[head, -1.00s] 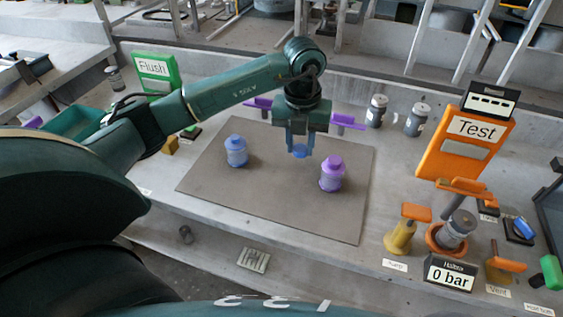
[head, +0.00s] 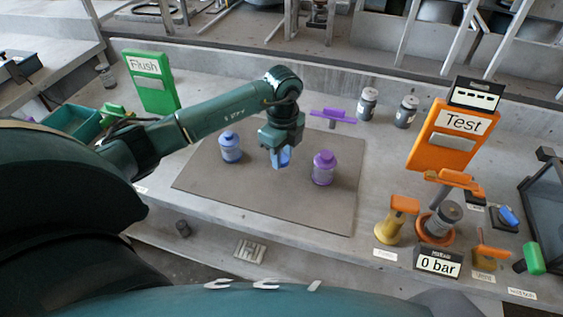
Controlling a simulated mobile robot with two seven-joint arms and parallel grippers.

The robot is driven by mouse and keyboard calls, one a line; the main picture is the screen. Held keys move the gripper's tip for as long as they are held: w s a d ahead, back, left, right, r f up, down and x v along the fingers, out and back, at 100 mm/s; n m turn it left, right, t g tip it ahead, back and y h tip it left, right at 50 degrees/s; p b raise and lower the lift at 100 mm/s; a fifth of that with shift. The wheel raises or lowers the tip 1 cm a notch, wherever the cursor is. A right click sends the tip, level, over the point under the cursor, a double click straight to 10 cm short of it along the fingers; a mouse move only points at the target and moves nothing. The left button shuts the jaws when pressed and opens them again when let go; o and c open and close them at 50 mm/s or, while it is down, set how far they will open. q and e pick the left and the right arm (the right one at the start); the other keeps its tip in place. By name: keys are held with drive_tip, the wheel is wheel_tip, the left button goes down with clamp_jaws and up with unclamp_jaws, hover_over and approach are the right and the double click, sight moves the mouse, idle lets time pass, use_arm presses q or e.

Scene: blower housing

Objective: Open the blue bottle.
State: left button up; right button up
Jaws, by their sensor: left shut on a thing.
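The blue bottle (head: 231,149) stands upright on the left part of the brown-grey mat (head: 300,208). It has a narrower top, and I cannot tell whether that is a cap or a bare neck. A purple bottle (head: 323,169) stands upright on the mat to the right. My left gripper (head: 281,160) points down between the two bottles, apart from both. It is shut on a small blue thing (head: 284,156), mostly hidden by the fingers. My right gripper is not in view.
A purple-handled fixture (head: 333,117) stands behind the mat, with two grey jars (head: 368,103) beyond it. A green Flush sign (head: 151,81) is at the back left. An orange Test sign (head: 450,137), valves and a 0 bar display (head: 438,262) fill the right. The mat's front is clear.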

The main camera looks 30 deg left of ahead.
sight(282, 172)
use_arm(q)
wheel_tip(282, 172, down, 3)
drive_tip(key=shift+f, duration=0.3)
drive_tip(key=shift+f, duration=0.1)
drive_tip(key=o, duration=1.1)
